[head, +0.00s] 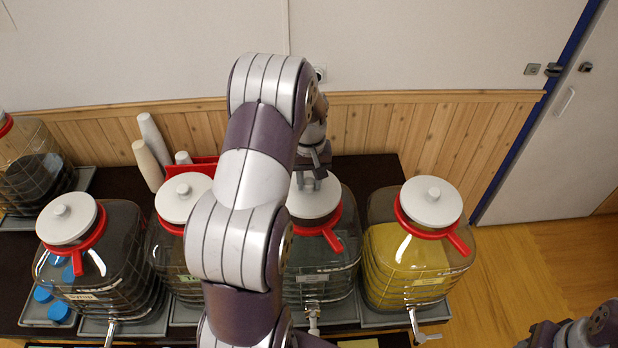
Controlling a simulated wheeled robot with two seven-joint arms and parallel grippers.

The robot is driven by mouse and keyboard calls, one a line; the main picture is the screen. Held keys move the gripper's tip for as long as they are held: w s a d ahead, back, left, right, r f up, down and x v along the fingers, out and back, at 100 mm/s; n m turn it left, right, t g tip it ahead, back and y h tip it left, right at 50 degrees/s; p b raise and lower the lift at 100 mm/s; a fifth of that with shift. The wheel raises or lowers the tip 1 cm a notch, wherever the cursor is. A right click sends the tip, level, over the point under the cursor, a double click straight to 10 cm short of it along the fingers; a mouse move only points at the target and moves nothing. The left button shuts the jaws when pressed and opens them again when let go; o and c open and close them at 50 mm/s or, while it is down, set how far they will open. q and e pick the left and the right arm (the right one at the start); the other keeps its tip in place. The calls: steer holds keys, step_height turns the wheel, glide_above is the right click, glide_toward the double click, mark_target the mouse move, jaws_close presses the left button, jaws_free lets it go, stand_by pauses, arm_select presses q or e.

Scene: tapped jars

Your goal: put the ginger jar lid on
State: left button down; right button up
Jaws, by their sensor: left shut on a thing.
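My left gripper (315,160) is shut on the knob of a white lid (313,198), taken as the ginger jar lid. The lid is over the mouth of a dark jar (320,258) with a red collar and a red handle (332,240). A greyish band shows between lid and collar; I cannot tell whether the lid touches the jar. My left arm hides part of the lid and the jar's left side. The jar's label is too small to read. My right gripper (548,334) is at the bottom right corner, partly cut off, away from the jars.
Lidded jars stand either side: a yellow one (408,270) right, dark ones (172,245) (115,268) left. Another jar (35,170) is at far left. White cups (150,155) and a red holder (203,164) stand behind. Blue caps (59,312) lie at lower left.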

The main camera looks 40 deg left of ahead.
arm_select(q)
steer(key=shift+f+b, duration=0.6)
steer(key=shift+f, duration=0.35)
stand_by(0.3)
steer(key=c, duration=0.7)
jaws_free()
steer(key=shift+r+b, duration=0.3)
steer(key=shift+r, duration=0.1)
step_height(320, 180, up, 4)
steer(key=shift+w+a+f+b, duration=0.1)
steer(key=shift+f+b, duration=0.15)
steer(key=shift+b, duration=0.8)
step_height(320, 180, up, 8)
steer(key=p, duration=0.5)
steer(key=shift+r+p, duration=0.25)
steer(key=shift+p, duration=0.15)
